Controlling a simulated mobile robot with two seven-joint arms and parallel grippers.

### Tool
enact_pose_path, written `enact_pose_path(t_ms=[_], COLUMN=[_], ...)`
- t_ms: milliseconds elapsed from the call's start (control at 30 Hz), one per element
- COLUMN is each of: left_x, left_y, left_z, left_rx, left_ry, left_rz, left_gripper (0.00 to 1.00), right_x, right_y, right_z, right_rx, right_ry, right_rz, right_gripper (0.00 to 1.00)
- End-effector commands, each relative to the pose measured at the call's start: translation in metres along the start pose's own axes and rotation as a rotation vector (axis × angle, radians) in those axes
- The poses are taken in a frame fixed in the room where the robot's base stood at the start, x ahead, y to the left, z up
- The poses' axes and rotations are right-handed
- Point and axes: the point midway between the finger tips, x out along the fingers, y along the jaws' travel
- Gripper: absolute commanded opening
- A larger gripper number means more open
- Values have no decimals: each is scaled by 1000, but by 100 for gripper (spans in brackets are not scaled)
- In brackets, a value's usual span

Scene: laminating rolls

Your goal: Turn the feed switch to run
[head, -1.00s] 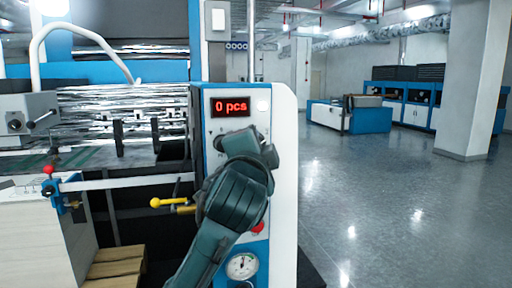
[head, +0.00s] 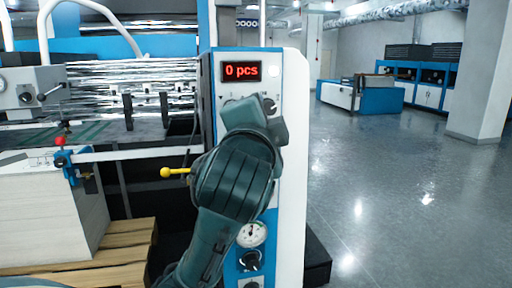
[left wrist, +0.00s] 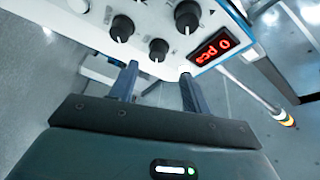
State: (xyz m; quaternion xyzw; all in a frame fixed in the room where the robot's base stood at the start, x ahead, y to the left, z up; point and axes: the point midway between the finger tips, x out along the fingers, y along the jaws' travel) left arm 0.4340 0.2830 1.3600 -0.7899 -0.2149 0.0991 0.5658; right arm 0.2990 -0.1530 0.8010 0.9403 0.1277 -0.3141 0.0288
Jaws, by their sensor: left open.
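The control panel (head: 291,130) of the machine stands ahead, with a red "0 pcs" display (head: 242,71). The display also shows in the left wrist view (left wrist: 213,46). That view shows black knobs with white pointer marks: one at left (left wrist: 122,28), a middle one (left wrist: 158,48) and one by the display (left wrist: 187,15). I cannot read their labels, so I cannot tell which is the feed switch. My left gripper (left wrist: 159,71) is open and empty, its fingertips close to the panel near the middle knob. In the head view, my arm hides the fingertips and most knobs.
A gauge (head: 252,234) and another black knob (head: 250,260) sit low on the panel. A yellow-knobbed lever (head: 174,172) sticks out left of my arm. A paper stack (head: 50,215) stands at the left. The floor (head: 400,190) at the right is open.

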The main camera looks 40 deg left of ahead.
Motion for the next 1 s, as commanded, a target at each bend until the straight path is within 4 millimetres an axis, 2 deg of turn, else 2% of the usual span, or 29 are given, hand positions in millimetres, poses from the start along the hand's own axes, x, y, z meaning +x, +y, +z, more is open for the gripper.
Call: enact_pose_path(t_ms=[33, 400, 700, 1000], left_x=[-6, -50, -67, -71], left_y=[9, 9, 3, 2], left_z=[3, 1, 0, 1], left_rx=[-5, -6, -2, 4], left_ry=[4, 13, 9, 3], left_rz=[-5, 4, -1, 4], left_gripper=[48, 48, 48, 48], right_x=[9, 24, 28, 29], right_y=[-3, -19, -21, -21], right_z=[9, 10, 13, 14], right_rx=[-4, -24, 8, 15], right_ry=[16, 108, 120, 121], right_rz=[-10, -62, -71, -74], right_gripper=[36, 36, 36, 36])
